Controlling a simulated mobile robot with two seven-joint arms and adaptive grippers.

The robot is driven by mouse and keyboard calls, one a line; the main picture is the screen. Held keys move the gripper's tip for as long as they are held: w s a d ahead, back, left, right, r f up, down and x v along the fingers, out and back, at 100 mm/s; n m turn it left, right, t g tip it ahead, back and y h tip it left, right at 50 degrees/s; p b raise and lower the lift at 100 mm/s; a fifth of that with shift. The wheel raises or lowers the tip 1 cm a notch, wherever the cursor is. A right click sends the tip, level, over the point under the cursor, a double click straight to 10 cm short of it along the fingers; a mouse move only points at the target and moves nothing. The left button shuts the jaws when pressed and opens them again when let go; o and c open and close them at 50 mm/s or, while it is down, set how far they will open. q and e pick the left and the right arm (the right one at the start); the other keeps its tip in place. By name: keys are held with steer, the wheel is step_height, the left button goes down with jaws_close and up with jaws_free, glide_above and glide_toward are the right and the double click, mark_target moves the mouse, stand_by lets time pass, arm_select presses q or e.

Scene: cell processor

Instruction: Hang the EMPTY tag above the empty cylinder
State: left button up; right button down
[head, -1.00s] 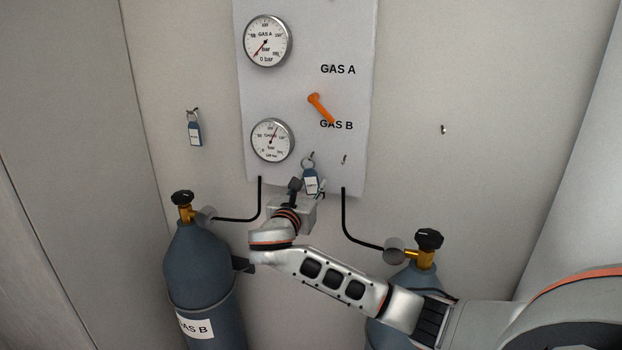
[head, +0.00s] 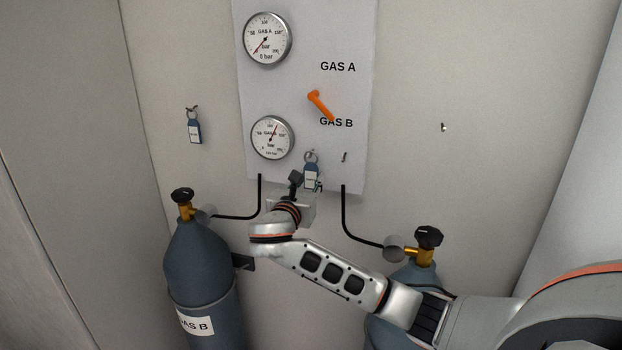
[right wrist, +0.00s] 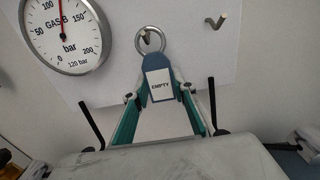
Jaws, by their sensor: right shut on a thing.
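The EMPTY tag (head: 311,176) is a blue tag with a white label and metal ring. My right gripper (head: 316,187) is shut on its lower part and holds it upright before the lower panel. In the right wrist view the fingers flank the EMPTY tag (right wrist: 160,84), and its ring overlaps a panel hook (right wrist: 147,38). I cannot tell whether the ring is on that hook. The GAS A gauge (head: 267,38) reads about 0 bar; the GAS B gauge (head: 272,137) reads about 120. The left cylinder (head: 198,260) is labelled GAS B. The right cylinder (head: 385,335) is partly hidden by my arm. My left gripper is out of view.
Another blue tag (head: 194,128) hangs on the left wall hook; its text is unreadable. A bare hook (head: 344,157) is on the panel (head: 355,105), and another bare hook (head: 443,127) is on the right wall. An orange lever (head: 320,105) points toward GAS B.

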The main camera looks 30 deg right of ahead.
mark_target(311, 171)
steer(key=shift+r, duration=0.15)
steer(key=shift+s+a+r, duration=0.15)
steer(key=shift+r, duration=0.2)
steer(key=shift+s+a+r, duration=0.15)
steer(key=shift+r, duration=0.2)
steer(key=shift+r, duration=0.1)
steer(key=shift+s+a+r, duration=0.35)
steer(key=shift+s+a, duration=0.35)
steer(key=shift+a, duration=0.1)
steer(key=shift+s+a+f, duration=0.1)
steer(key=shift+s+a+f, duration=0.1)
steer(key=shift+s+a, duration=0.15)
steer(key=shift+a, duration=0.15)
steer(key=shift+v, duration=2.3)
